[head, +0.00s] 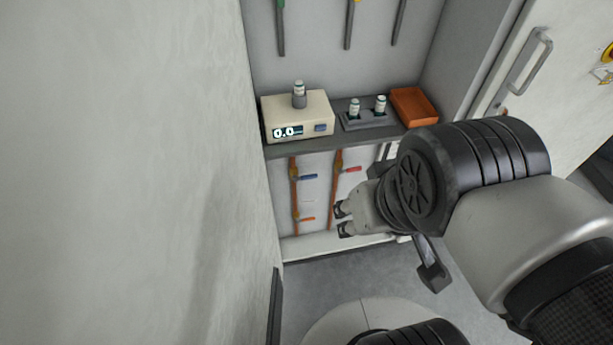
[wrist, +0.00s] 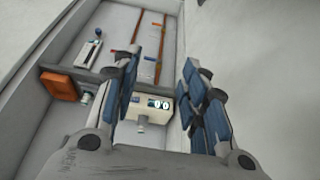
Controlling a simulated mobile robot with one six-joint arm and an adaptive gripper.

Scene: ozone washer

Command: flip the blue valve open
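The blue valve handle (head: 307,177) sits high on the left copper pipe (head: 295,195), below the shelf in the head view. It points right, across the pipe. The same pipe appears in the wrist view (wrist: 162,42), which is turned upside down; its blue handle there is small and partly unclear. My gripper (head: 341,219) is to the right of and lower than the blue handle in the head view, apart from it. In the wrist view its two fingers (wrist: 160,88) are spread wide with nothing between them.
A red handle (head: 350,169) is on the right pipe and an orange handle (head: 305,219) lower on the left pipe. The grey shelf (head: 335,138) above holds a scale (head: 283,112) reading 0.0, vials and an orange tray (head: 413,107). A wall (head: 120,170) stands left.

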